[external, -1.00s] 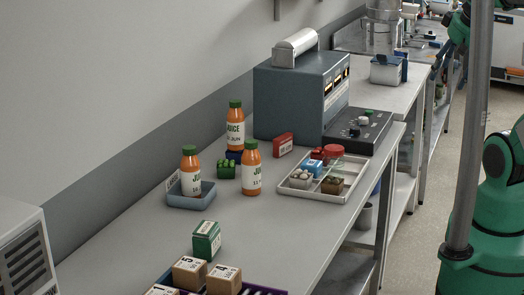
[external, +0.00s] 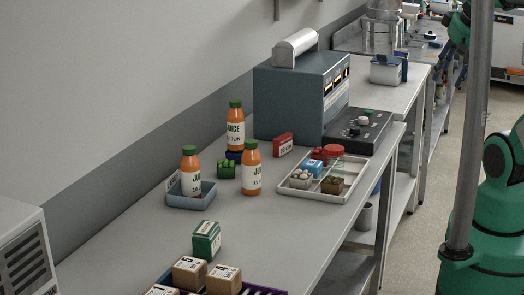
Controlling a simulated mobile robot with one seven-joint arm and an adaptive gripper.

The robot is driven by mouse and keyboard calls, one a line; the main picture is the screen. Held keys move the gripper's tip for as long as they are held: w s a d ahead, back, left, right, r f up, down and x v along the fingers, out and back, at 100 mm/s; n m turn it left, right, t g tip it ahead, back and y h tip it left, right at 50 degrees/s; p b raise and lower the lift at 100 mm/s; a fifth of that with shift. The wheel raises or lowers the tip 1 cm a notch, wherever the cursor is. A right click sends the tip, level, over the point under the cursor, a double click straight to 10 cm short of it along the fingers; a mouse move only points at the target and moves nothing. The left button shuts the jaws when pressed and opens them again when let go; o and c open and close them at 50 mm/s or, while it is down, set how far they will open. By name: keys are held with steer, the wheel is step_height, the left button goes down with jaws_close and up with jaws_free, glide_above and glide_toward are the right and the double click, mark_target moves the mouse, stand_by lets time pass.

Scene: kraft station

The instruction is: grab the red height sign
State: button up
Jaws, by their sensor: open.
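My green arm (external: 501,200) is at the right edge, beyond the bench and partly behind a grey pole. I cannot make out my gripper's fingers in this view, and nothing of mine is near the sign.
Orange juice bottles (external: 251,170) stand left of and in front of the sign, one in a blue-grey tray (external: 192,201). A white divided tray (external: 346,188) with small items lies to its right. The blue-grey machine (external: 290,100) stands behind.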

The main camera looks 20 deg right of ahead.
steer(key=w+a+r+m+g+p, duration=0.1)
steer(key=w+a+r+m, duration=0.15)
steer(key=w, duration=0.55)
steer(key=w+a+r+m+p, duration=0.1)
steer(key=w+r, duration=0.2)
steer(key=w, duration=0.6)
steer(key=m+g+p, duration=0.5)
steer(key=m+p, duration=0.1)
steer(key=m, duration=0.2)
glide_above(284, 136)
step_height(284, 136, down, 31)
steer(key=shift+s+r, duration=0.1)
steer(key=shift+r, duration=0.05)
steer(key=shift+f, duration=4.35)
